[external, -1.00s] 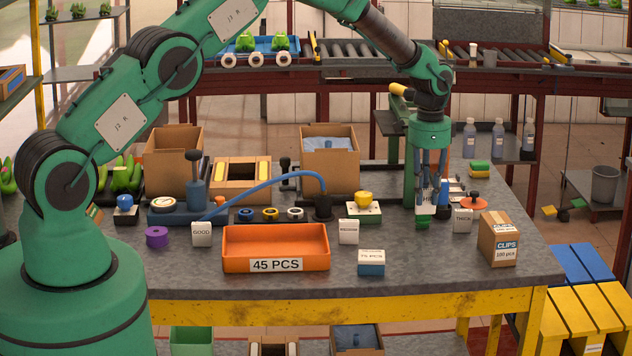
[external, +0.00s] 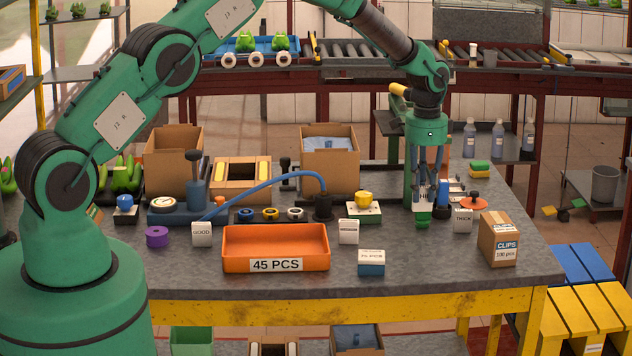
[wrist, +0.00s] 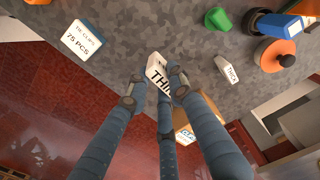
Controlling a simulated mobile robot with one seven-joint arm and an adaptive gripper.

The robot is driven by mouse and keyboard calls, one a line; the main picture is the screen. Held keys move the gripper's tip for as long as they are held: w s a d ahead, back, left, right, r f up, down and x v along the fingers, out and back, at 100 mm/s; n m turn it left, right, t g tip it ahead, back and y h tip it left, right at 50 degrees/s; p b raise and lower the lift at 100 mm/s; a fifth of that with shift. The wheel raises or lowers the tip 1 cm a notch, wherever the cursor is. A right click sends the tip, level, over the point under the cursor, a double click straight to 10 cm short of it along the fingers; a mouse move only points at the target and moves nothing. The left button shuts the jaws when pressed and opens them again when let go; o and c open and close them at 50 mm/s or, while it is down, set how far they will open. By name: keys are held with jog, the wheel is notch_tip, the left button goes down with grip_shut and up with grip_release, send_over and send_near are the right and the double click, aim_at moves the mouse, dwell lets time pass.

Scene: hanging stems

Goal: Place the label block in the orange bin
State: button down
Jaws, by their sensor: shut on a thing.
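My gripper (wrist: 153,90) is shut on a white label block (wrist: 160,74) with dark lettering that reads "THIN" as far as it shows. In the external view my gripper (external: 424,206) points down over the right part of the table, and the block is hard to make out between the fingers. The orange bin (external: 276,264), marked "45 PCS", stands left of my gripper near the table's front edge and looks empty. Only a small orange corner, likely of this bin, shows at the top left of the wrist view.
Other white label blocks stand nearby: "THICK" (external: 463,221), "GOOD" (external: 202,234) and one right of the bin (external: 348,232). A "75 PCS" box (external: 371,263) and a CLIPS carton (external: 499,240) stand near the front. A green piece (wrist: 217,18) lies close to my gripper.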

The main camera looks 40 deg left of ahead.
jog(key=s+a+f, duration=0.1)
jog(key=s+a, duration=0.6)
jog(key=s, duration=0.7)
jog(key=s+a+f, duration=0.2)
jog(key=s+a, duration=0.5)
jog(key=s, duration=0.7)
jog(key=s+a+f+b, duration=0.1)
jog(key=s+a, duration=0.6)
jog(key=s, duration=0.7)
jog(key=shift+s+a+f, duration=0.15)
jog(key=shift+a, duration=0.15)
send_near(275, 248)
jog(key=s+d, duration=0.2)
jog(key=shift+s+d+f, duration=0.15)
jog(key=shift+s+d, duration=0.15)
jog(key=shift+d, duration=0.05)
jog(key=shift+f, duration=1.75)
